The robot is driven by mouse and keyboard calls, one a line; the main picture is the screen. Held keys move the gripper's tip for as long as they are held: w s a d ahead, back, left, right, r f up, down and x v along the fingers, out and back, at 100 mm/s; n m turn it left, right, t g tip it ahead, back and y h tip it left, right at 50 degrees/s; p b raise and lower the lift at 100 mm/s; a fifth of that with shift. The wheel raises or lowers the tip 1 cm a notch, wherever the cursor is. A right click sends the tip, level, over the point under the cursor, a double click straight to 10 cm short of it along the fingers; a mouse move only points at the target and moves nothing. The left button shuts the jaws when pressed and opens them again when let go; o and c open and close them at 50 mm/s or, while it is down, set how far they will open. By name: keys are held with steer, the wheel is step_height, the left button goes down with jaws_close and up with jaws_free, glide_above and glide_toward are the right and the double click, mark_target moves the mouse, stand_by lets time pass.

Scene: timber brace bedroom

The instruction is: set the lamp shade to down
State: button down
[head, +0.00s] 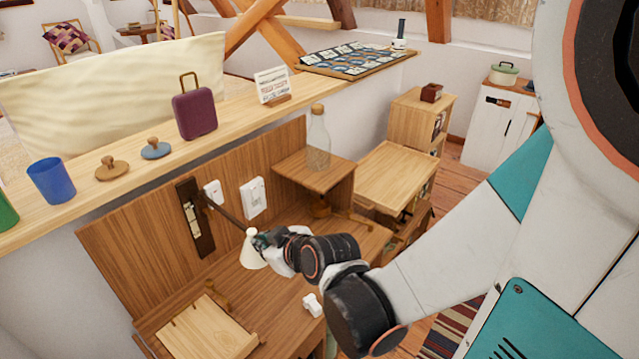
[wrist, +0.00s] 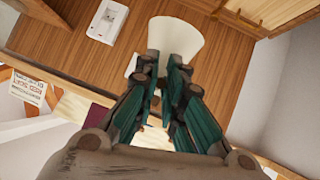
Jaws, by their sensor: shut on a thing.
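The lamp is on the wooden back panel. Its dark mounting plate (head: 195,218) is upright, and a thin dark arm (head: 228,215) reaches out to the right and toward me. The small cream lamp shade (head: 252,253) hangs at the arm's end with its wide end downward in the head view. The shade also shows in the wrist view (wrist: 176,36), just beyond my fingertips. My gripper (head: 262,240) is at the top of the shade. In the wrist view my gripper (wrist: 163,72) has its fingers close together, shut at the shade's narrow end. The exact contact is hidden by the fingers.
A wooden shelf ledge (head: 130,185) with a purple case (head: 194,108), blue cup (head: 52,180) and knobbed lids runs above the panel. A glass bottle (head: 318,140) stands on a small raised wooden stand (head: 300,172) behind my gripper. White wall plates (head: 253,197) are near the lamp arm.

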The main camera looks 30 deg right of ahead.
steer(key=shift+s, duration=0.1)
steer(key=c, duration=1.7)
jaws_free()
steer(key=shift+r, duration=0.1)
steer(key=shift+r, duration=4.9)
steer(key=s+m+g, duration=0.1)
steer(key=s, duration=0.3)
steer(key=s+f+m+g+h, duration=0.1)
steer(key=s, duration=0.3)
steer(key=s+m+g, duration=0.2)
steer(key=s, duration=0.2)
steer(key=shift+s+a+f, duration=0.15)
steer(key=shift+a+f, duration=0.1)
steer(key=shift+a, duration=0.05)
